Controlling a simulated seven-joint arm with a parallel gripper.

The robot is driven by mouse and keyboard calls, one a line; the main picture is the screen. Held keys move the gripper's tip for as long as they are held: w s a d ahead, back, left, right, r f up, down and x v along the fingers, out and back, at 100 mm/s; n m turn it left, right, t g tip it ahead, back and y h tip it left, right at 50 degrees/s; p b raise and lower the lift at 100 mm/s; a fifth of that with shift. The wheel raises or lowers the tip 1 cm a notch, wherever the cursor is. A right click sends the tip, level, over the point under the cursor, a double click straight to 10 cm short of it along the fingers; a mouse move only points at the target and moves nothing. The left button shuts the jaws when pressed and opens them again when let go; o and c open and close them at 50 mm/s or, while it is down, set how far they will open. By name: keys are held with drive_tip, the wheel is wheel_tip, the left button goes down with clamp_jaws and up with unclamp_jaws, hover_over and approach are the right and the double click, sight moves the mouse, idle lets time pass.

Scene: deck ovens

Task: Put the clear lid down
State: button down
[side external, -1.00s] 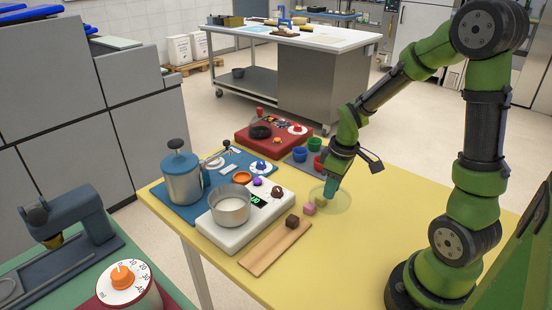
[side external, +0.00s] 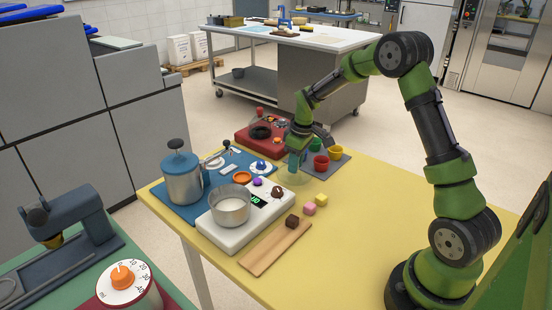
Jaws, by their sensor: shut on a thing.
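My gripper (side external: 294,168) is shut on the clear lid (side external: 287,180), which is see-through and hard to make out. It is at the back of the yellow table, between the white scale and the grey mat (side external: 327,172). I cannot tell whether the lid touches anything below it. Pink (side external: 309,208), yellow (side external: 321,200) and dark brown (side external: 292,221) cubes sit uncovered to the front right of the lid.
A white scale (side external: 225,239) bears a metal pot (side external: 230,207). A wooden board (side external: 270,252) lies in front. Red (side external: 321,164), yellow (side external: 335,152) and green (side external: 315,145) cups stand on the grey mat. A red tray (side external: 250,143) is behind. The table's right side is clear.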

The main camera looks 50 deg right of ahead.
drive_tip(key=shift+s+f, duration=0.1)
drive_tip(key=shift+f, duration=1.35)
drive_tip(key=shift+f, duration=0.1)
drive_tip(key=c, duration=0.9)
unclamp_jaws()
drive_tip(key=shift+c, duration=0.2)
